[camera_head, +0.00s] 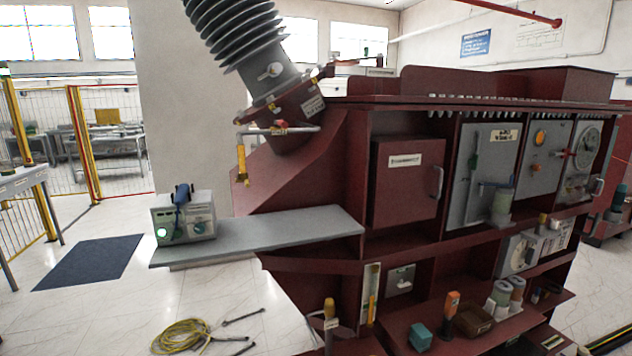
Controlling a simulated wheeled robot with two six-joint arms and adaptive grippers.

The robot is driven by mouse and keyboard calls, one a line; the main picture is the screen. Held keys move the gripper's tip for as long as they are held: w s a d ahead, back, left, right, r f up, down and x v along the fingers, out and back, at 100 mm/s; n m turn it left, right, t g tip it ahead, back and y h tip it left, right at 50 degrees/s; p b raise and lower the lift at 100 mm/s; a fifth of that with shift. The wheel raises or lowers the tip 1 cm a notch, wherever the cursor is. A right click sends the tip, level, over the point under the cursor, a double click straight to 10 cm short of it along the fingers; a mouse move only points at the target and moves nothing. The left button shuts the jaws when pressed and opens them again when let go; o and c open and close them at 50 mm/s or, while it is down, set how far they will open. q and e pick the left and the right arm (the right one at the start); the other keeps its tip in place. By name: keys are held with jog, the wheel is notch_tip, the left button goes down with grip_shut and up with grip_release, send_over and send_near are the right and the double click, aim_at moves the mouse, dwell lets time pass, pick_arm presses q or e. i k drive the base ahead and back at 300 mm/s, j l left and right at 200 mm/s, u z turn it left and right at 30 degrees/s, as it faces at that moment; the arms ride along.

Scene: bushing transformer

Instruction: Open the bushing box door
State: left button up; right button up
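The bushing box door (402,190) is a dark red square panel on the front of the red transformer cabinet, right of the middle. It looks shut, flush in its frame. A white label (405,160) sits on its upper part. A grey upright handle (437,184) is on its right side. Neither of my grippers shows in the head view, so nothing of mine is seen at the door or its handle.
A grey shelf (265,234) juts out left of the door, bearing a grey test device (184,218). A ribbed bushing (235,35) rises above. Grey panels (487,175) stand right of the door. Small items sit on lower shelves. A yellow cable coil (182,337) lies at the bottom left.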

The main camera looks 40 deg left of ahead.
aim_at(409, 175)
jog(key=u, duration=0.65)
